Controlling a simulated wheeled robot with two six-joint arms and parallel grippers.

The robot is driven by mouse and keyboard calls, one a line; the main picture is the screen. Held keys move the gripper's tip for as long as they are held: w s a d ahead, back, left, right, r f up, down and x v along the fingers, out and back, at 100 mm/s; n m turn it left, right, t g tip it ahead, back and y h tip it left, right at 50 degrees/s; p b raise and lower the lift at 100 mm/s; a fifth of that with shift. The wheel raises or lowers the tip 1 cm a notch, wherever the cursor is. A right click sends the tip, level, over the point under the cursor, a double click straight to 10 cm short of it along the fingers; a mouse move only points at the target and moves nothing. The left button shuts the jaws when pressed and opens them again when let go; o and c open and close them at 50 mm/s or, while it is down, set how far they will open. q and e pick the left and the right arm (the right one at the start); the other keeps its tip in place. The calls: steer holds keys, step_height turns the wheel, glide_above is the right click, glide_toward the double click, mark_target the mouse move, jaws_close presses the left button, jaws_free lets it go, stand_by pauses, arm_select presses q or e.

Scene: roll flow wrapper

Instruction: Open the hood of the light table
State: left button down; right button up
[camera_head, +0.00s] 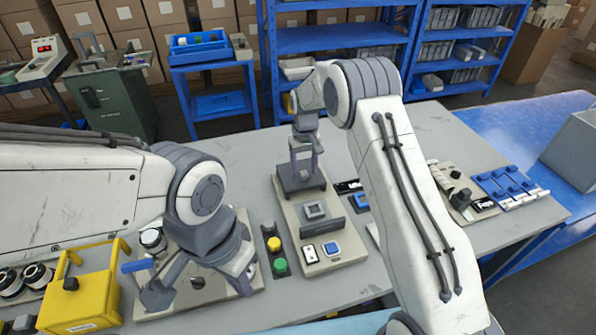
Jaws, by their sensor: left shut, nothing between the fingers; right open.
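A beige board (287,222) in the middle of the bench carries a dark grey block (301,183) at its far end, a square light-framed piece (315,210), a dark upright plate (322,229), a white switch (309,254) and a blue button (331,248). I cannot tell for certain which part is the light table's hood. My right gripper (304,170) points down, open, with its fingers at the dark grey block; contact is unclear. My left gripper (244,284) is shut and empty over another beige board (256,274) at the left, partly hidden by its own wrist.
Yellow and green buttons (279,266) stand between the boards. A yellow box with a handle (82,300) is at the front left. Blue clamps (509,184) lie at the right. My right arm crosses the bench and hides part of it. The bench's far left is clear.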

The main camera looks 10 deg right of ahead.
step_height(320, 180, up, 10)
steer(key=b, duration=0.1)
steer(key=shift+f, duration=0.15)
stand_by(0.4)
